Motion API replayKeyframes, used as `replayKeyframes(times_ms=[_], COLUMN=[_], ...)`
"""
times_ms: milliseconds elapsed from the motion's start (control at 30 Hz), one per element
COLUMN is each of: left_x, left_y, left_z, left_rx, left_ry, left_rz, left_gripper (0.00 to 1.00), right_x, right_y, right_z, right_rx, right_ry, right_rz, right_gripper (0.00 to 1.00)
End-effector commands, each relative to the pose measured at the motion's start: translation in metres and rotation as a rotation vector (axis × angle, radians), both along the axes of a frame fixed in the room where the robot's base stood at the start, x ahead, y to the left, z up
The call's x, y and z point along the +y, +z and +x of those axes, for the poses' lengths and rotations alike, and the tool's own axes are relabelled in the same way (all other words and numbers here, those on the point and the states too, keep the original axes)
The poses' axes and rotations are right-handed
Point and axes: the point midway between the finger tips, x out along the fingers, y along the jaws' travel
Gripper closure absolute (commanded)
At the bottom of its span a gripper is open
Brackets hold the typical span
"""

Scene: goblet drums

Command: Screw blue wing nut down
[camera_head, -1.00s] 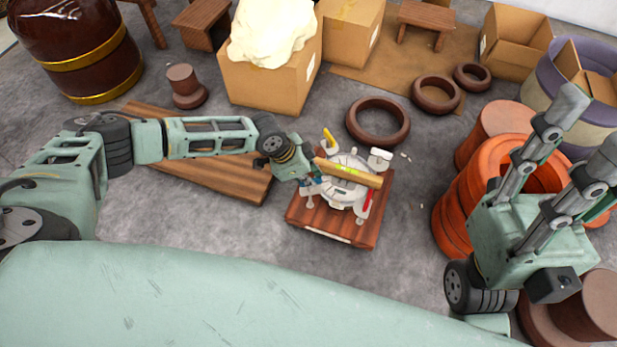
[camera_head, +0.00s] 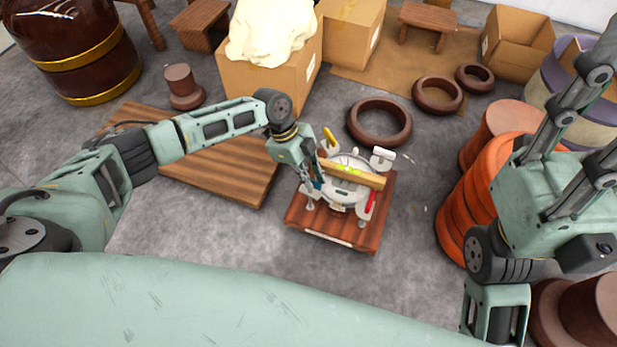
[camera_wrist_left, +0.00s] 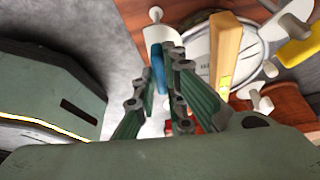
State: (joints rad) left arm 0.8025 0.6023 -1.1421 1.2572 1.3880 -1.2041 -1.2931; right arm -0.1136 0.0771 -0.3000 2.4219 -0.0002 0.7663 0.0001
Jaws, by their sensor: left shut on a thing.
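The blue wing nut (camera_head: 318,184) is at the left side of a round white-and-grey clamped fixture (camera_head: 335,194). It also shows in the left wrist view (camera_wrist_left: 157,61) as an upright blue piece at the fingertips. My left gripper (camera_head: 312,185) comes down on it from the upper left and is shut on it. In the left wrist view the gripper (camera_wrist_left: 160,75) has its two green fingers close on either side of the blue piece. The fingers partly hide the nut and its thread. My right gripper (camera_head: 598,108) is at the far right, fingers spread, empty.
A wooden bar with a yellow-green vial (camera_head: 365,177) lies across the fixture. The fixture stands on a reddish wooden board (camera_head: 310,229); red and yellow handles stick out. A dark ring (camera_head: 379,122) lies behind it. Orange drums (camera_head: 462,215) stand right. Grey floor in front is free.

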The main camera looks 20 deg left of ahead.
Motion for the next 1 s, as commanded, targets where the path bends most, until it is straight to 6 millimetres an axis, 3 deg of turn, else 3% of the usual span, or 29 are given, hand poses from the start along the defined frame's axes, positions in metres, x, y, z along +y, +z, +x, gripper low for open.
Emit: replayKeyframes(times_ms=[567, 600, 800, 1000], left_x=[0.0001, 0.0001, 0.0, 0.0001], left_y=[-0.0007, -0.0007, -0.0005, -0.0002], left_z=[-0.0009, -0.0009, -0.0005, -0.0002], left_rx=[0.003, 0.003, 0.001, 0.0], left_ry=[-0.037, -0.037, -0.035, -0.035], left_rz=[0.003, 0.003, 0.002, 0.001], left_gripper=[1.0, 0.88, 0.71, 0.71], right_x=[0.0006, 0.0006, 0.0005, 0.0003], right_y=[0.0005, 0.0006, 0.0013, 0.0014], right_z=[0.0008, 0.0007, 0.0003, -0.0001], right_rx=[-0.003, -0.003, -0.005, -0.006], right_ry=[0.0, 0.0, 0.0, 0.0], right_rz=[-0.001, -0.001, 0.0, 0.0], right_gripper=[0.58, 0.58, 0.58, 0.58])
